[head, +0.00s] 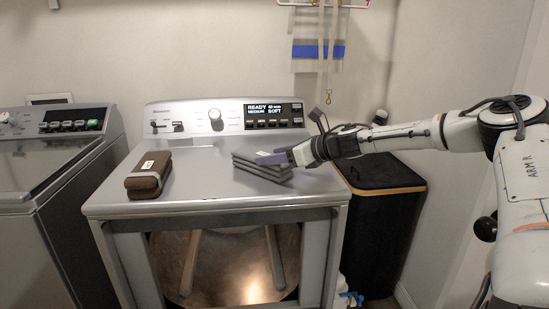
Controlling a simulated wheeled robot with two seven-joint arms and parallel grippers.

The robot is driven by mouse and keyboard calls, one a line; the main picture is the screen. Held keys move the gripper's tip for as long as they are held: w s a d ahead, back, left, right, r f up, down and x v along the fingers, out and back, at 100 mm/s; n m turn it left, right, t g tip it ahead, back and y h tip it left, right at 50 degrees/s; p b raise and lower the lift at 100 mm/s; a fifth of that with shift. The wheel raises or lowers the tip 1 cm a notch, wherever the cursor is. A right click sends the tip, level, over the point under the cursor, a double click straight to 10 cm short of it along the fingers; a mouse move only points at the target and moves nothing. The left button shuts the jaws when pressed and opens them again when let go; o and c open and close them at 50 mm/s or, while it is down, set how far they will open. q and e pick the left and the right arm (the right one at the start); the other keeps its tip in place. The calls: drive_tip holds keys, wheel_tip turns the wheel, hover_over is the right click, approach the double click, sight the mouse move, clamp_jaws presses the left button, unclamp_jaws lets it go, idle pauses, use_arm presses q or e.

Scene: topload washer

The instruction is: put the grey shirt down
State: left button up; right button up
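The grey shirt (262,172) is a folded, layered bundle over the right part of the dryer's top (205,190). My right gripper (272,158) comes in from the right, with purple fingers at the shirt's upper right side. It appears shut on the shirt; one finger lies over the top layer and the other is hidden. The shirt is slightly tilted, and I cannot tell whether its underside touches the top. My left gripper is not in view.
A brown folded bundle (149,175) with a white label lies on the left of the dryer's top. Bare metal lies between it and the shirt. The control panel (225,117) rises behind. A washer (50,170) stands left, a black bin (380,205) right.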

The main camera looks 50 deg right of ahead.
drive_tip(key=shift+f+b, duration=0.2)
drive_tip(key=shift+b, duration=0.15)
drive_tip(key=o, duration=1.1)
drive_tip(key=shift+r, duration=0.1)
drive_tip(key=shift+o, duration=0.2)
